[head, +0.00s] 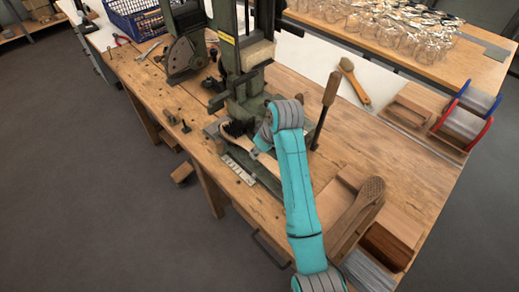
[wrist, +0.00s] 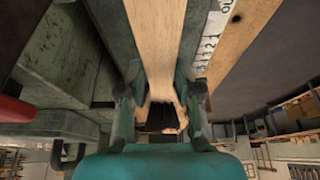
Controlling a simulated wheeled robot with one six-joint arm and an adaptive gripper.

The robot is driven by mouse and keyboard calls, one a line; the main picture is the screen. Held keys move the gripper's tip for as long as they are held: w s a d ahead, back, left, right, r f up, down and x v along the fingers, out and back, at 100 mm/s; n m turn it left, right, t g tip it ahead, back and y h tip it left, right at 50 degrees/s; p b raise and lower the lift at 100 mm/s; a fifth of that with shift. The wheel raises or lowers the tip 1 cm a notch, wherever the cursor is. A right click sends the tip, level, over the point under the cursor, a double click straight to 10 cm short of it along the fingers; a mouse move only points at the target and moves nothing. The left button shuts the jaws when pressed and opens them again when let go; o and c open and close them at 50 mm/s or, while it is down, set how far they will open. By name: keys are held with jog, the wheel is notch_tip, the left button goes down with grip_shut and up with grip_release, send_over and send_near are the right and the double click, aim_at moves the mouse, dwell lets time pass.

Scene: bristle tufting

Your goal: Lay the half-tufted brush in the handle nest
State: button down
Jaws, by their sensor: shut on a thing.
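My gripper (wrist: 160,88) is shut on the half-tufted brush (wrist: 157,45). In the wrist view its pale wooden body runs between my two fingers, with a dark bristle patch (wrist: 162,117) close to my palm. In the head view my gripper is at the green tufting machine (head: 245,85), mostly hidden by my wrist. Dark bristles (head: 236,128) show beside it, low at the machine's front. I cannot tell whether the brush touches the machine. I cannot make out with certainty which part is the handle nest.
A white ruler (head: 238,170) lies at the machine's front edge. A dark upright lever (head: 328,95) stands close right of my arm. A wooden box with brush bodies (head: 358,215) is at the front right. A finished-looking brush (head: 355,82) lies behind. Bench wood (head: 150,85) is fairly clear at left.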

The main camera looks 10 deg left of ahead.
jog(key=shift+f, duration=0.45)
dwell(0.5)
jog(key=shift+c, duration=1.5)
grip_release()
jog(key=shift+r, duration=0.15)
jog(key=shift+r, duration=3.35)
jog(key=shift+s, duration=0.15)
